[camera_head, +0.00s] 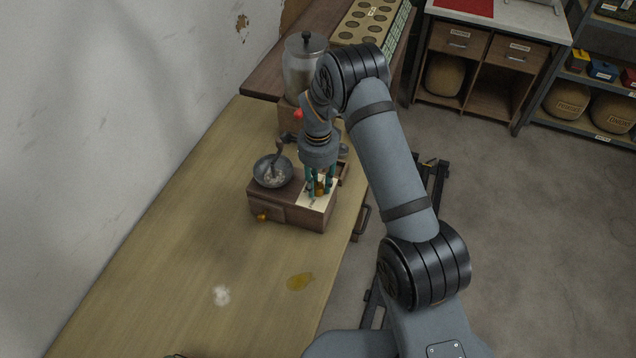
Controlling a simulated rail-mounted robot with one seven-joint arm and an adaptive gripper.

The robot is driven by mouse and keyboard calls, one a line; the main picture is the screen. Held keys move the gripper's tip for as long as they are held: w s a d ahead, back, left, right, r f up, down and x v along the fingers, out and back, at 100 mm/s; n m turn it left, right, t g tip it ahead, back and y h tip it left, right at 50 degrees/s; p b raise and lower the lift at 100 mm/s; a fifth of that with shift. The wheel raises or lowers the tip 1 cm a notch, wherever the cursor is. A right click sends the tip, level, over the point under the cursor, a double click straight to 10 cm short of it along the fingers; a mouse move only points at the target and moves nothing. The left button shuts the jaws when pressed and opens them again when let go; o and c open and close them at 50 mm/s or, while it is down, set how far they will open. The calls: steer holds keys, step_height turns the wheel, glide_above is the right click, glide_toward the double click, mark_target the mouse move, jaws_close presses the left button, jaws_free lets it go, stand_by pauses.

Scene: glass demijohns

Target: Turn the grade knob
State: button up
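A wooden coffee-grinder-like box (290,214) stands on the wooden table. A dark metal bowl with a crank (272,171) sits on its left top. A pale plate (312,200) covers the right part of the top. A small brass knob (320,189), which looks like the grade knob, shows on this plate. My gripper (320,191) points down over the plate, its teal fingers on either side of the brass knob. I cannot tell whether the fingers touch it. The gripper hides part of the knob and plate.
A lidded glass jar (301,70) on a wooden base stands behind the grinder. A yellowish spill (300,281) and a white powder patch (221,295) lie on the table (180,230) in front. The wall borders the left side. Cabinets (487,60) stand at the back right.

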steer(key=c, duration=0.6)
steer(key=shift+f+n+b, duration=0.1)
steer(key=shift+n+b, duration=0.2)
steer(key=shift+b, duration=0.1)
steer(key=shift+n+b, duration=0.5)
steer(key=shift+b, duration=0.1)
steer(key=n+b, duration=0.3)
steer(key=shift+f, duration=0.1)
steer(key=n+b, duration=0.3)
steer(key=n, duration=0.3)
steer(key=shift+n, duration=0.4)
steer(key=n+b, duration=0.1)
steer(key=n, duration=0.5)
steer(key=shift+r, duration=0.2)
steer(key=n, duration=0.6)
steer(key=shift+n, duration=0.4)
